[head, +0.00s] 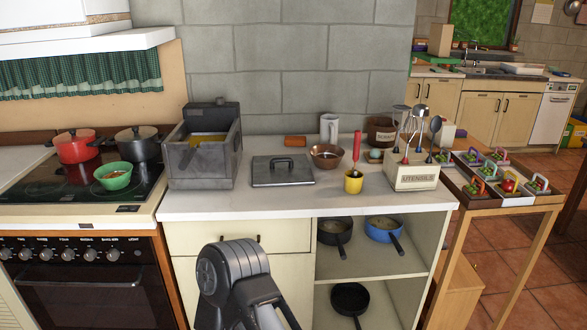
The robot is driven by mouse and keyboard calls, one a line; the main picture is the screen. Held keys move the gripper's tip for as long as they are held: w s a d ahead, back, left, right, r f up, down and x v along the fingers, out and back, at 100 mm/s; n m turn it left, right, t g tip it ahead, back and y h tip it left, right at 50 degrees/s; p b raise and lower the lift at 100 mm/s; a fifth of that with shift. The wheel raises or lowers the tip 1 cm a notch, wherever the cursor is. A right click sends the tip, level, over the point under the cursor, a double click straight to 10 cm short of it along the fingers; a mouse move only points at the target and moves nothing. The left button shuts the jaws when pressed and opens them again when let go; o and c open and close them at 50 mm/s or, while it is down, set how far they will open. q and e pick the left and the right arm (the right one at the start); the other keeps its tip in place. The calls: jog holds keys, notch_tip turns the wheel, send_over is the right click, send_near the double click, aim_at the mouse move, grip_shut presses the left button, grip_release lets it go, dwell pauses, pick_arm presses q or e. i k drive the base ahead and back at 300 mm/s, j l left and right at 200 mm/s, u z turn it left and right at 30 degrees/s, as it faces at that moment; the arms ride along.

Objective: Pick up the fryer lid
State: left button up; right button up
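The fryer lid (268,180) is a flat, dark grey, square plate with a raised black handle (283,162) on top. It lies flat on the white counter (230,204), just right of the fryer. The fryer (200,170) is a grey box, open at the top, with something yellow inside. One of my arms shows at the bottom centre, in front of the counter and below the lid, apart from it. I cannot make out a gripper in this view.
A brown bowl (326,160), a yellow cup (354,184) with a red-handled tool and a utensil holder (414,180) stand right of the lid. The stove (60,205) with pots is at left. The counter's front strip is clear.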

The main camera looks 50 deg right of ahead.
aim_at(270, 171)
jog(key=z, duration=2.85)
jog(key=i+j, duration=0.2)
jog(key=i, duration=0.25)
jog(key=z, duration=0.05)
